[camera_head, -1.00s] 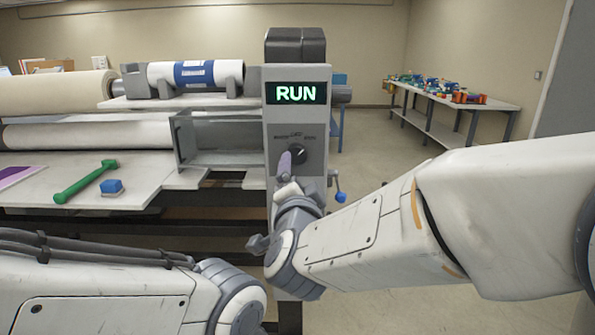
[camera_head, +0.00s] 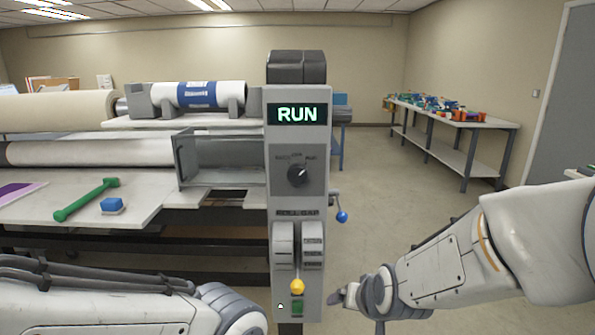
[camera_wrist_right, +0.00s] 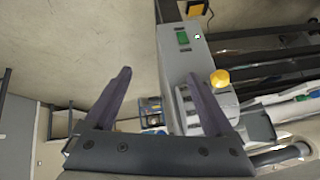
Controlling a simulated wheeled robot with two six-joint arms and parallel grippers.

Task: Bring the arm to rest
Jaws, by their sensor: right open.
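My right arm comes in from the right in the head view, and its gripper (camera_head: 338,298) is low, just right of the grey control post (camera_head: 284,235). The right wrist view shows the right gripper (camera_wrist_right: 165,95) with two dark fingers spread wide and nothing between them. The post stands beyond the fingers there. On the post, the screen (camera_head: 297,114) reads RUN and the black knob (camera_head: 298,174) is turned toward the upper right. My left arm shows at lower left in the head view, but its gripper is out of the picture.
Below the knob are roll gap dials (camera_head: 312,245), a yellow knob (camera_head: 297,287) and a green button (camera_head: 297,308). A blue-tipped crank (camera_head: 342,216) sticks out right of the post. Floor at right is open.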

